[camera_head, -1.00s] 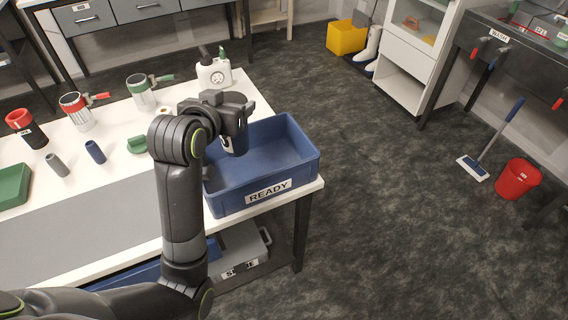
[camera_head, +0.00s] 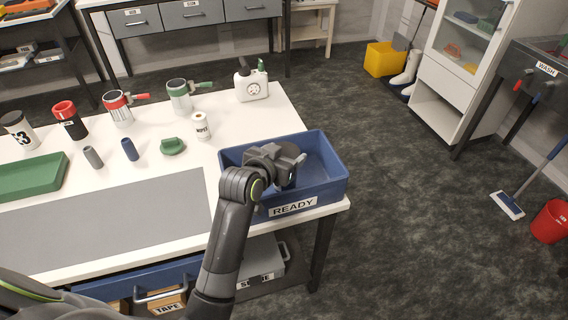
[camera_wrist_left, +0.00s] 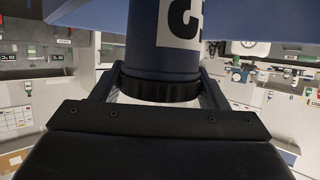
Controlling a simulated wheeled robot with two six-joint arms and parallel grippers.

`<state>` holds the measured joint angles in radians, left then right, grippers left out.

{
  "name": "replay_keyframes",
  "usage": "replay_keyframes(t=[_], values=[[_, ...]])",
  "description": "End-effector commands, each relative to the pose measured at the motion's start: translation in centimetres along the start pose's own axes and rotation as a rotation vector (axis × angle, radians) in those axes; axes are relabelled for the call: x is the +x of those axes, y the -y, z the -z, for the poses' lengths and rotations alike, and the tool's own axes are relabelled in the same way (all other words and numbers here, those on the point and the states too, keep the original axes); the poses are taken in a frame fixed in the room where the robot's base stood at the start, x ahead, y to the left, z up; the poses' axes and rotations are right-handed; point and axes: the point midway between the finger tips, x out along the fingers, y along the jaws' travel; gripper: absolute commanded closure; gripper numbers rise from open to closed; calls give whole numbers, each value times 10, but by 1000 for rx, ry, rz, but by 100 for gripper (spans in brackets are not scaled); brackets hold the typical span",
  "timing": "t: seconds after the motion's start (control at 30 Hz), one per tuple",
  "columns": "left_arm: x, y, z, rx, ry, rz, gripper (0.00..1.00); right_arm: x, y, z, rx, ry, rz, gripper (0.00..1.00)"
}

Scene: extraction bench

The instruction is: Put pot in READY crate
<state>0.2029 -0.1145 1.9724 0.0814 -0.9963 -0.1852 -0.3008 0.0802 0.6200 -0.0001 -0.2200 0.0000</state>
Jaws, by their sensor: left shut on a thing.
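My left gripper (camera_head: 290,163) is over the inside of the blue READY crate (camera_head: 334,185), which stands at the right end of the white bench. It is shut on the pot (camera_wrist_left: 168,45). In the left wrist view the pot is a dark blue cylinder with a white label and a black ribbed collar, between my fingers (camera_wrist_left: 160,92). In the head view my gripper and wrist hide most of the pot. Blue crate wall (camera_wrist_left: 90,14) shows beside the pot in the wrist view. I cannot tell whether the pot touches the crate floor.
On the bench stand a white jug (camera_head: 251,84), a small labelled roll (camera_head: 201,126), a green-handled cup (camera_head: 180,97), a red-handled cup (camera_head: 118,108) and a green tray (camera_head: 30,175). A grey mat (camera_head: 110,222) lies in front. Open floor is to the right.

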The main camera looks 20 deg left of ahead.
Motion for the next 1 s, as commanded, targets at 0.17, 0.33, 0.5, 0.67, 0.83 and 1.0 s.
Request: replay_keyframes(t=[0.17, 0.33, 0.5, 0.67, 0.83, 1.0], values=[[9, 0, -23, 0, 1, 1, 72, 2, -1, 0, -1, 0, -2, 16], [10, 0, -25, 0, -2, 1, 72, 2, -1, 0, -1, 0, -2, 16], [10, 0, -26, 0, -1, 1, 72, 2, -1, 0, -1, 0, -1, 16], [11, 0, -28, 0, 0, 1, 22, 2, -1, 0, -1, -1, -1, 16], [11, 0, -28, 0, 1, 1, 11, 2, -1, 0, -1, -1, -1, 16], [11, 0, -28, 0, 1, 1, 11, 2, -1, 0, -1, -1, -1, 16]])
